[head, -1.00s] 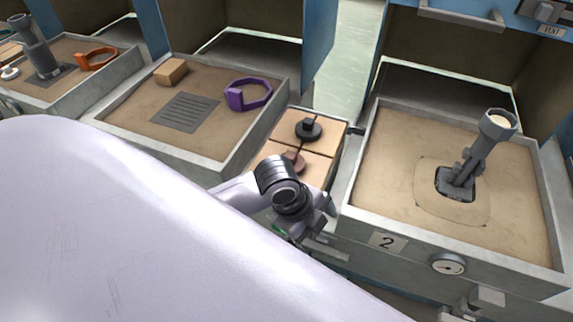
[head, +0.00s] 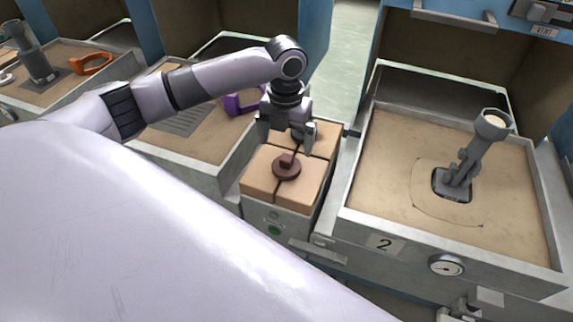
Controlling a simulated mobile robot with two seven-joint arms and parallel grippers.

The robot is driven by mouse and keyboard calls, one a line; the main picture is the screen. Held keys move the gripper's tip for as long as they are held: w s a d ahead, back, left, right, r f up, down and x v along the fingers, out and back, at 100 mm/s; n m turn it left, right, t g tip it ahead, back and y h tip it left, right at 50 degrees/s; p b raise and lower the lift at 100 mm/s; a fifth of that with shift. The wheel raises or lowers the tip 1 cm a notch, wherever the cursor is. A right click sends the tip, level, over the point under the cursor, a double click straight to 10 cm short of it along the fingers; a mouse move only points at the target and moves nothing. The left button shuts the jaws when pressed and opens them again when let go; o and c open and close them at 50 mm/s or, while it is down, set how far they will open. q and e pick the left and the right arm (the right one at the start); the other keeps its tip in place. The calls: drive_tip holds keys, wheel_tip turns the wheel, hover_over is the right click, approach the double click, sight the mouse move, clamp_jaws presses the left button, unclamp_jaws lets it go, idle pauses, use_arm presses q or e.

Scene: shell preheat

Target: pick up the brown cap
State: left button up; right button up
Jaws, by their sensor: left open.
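The brown cap (head: 287,168), a dark reddish-brown disc with a raised block-like grip, lies on the front of the tan block top of the small stand between the two sand trays. My left gripper (head: 289,138) points down, open and empty, just behind the brown cap in the picture and apart from it. It is over the rear of the stand, where a black cap (head: 297,134) is mostly hidden by the fingers. My right gripper is not in view.
The tray numbered 2 (head: 384,244) at right holds sand and a tilted grey fitting (head: 470,160). A purple clamp (head: 232,104) lies behind my arm in the left tray, partly hidden. An orange clamp (head: 92,64) is further left.

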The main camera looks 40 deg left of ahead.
sight(286, 157)
use_arm(q)
wheel_tip(286, 157, down, 6)
drive_tip(key=shift+f, duration=0.2)
drive_tip(key=c, duration=1)
